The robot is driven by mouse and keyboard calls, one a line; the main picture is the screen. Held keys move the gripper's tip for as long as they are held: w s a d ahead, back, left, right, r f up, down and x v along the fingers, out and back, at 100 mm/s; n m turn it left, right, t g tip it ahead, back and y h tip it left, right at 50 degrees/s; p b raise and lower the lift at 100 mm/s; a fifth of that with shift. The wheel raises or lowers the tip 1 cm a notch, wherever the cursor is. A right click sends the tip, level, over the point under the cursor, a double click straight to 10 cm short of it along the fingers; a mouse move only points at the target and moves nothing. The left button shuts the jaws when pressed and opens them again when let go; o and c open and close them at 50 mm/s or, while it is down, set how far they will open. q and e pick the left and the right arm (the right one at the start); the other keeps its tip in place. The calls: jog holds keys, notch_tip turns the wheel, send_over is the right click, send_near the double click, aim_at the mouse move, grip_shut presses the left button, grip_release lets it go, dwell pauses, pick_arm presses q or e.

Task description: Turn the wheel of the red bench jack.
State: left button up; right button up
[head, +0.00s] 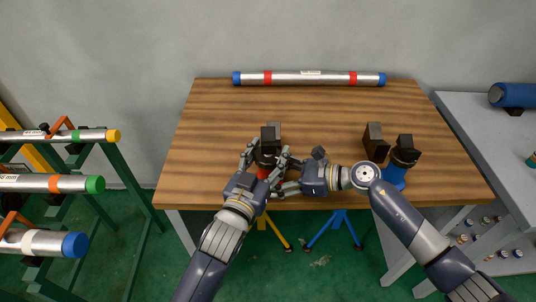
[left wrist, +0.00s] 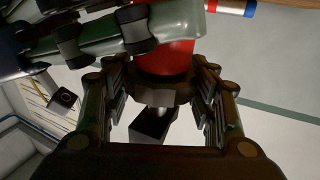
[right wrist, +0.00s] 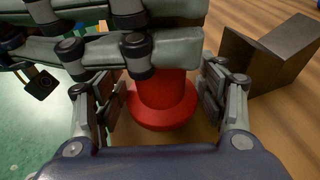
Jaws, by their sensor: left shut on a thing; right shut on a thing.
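The red bench jack (head: 263,173) stands at the front edge of the wooden table, with a dark block on top. My left gripper (head: 265,162) is shut on its upper part. In the left wrist view the jack's red body (left wrist: 165,57) shows with a dark collar and a short metal rod between the fingers. My right gripper (head: 284,180) is shut on the jack from the right. The right wrist view shows the red body (right wrist: 162,100) and its flared base between those fingers, with the left fingers crossing above. I cannot make out the wheel clearly; the fingers hide much of the jack.
A blue jack (head: 394,175) with a dark top stands at the table's right front, with a dark block (head: 375,140) behind it. A silver pipe (head: 310,78) lies along the back edge. A pipe rack (head: 125,180) stands left. The middle of the wooden table (head: 325,115) is clear.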

pick_arm(q)
jog(key=shift+w+a+r+y, duration=0.1)
jog(key=shift+a+y, duration=0.05)
jog(key=shift+y, duration=0.15)
jog(key=o, duration=1.1)
jog(key=shift+s, duration=0.3)
jog(key=v, duration=1.1)
jog(key=shift+s+a+f, duration=0.15)
jog(key=shift+s+f, duration=0.1)
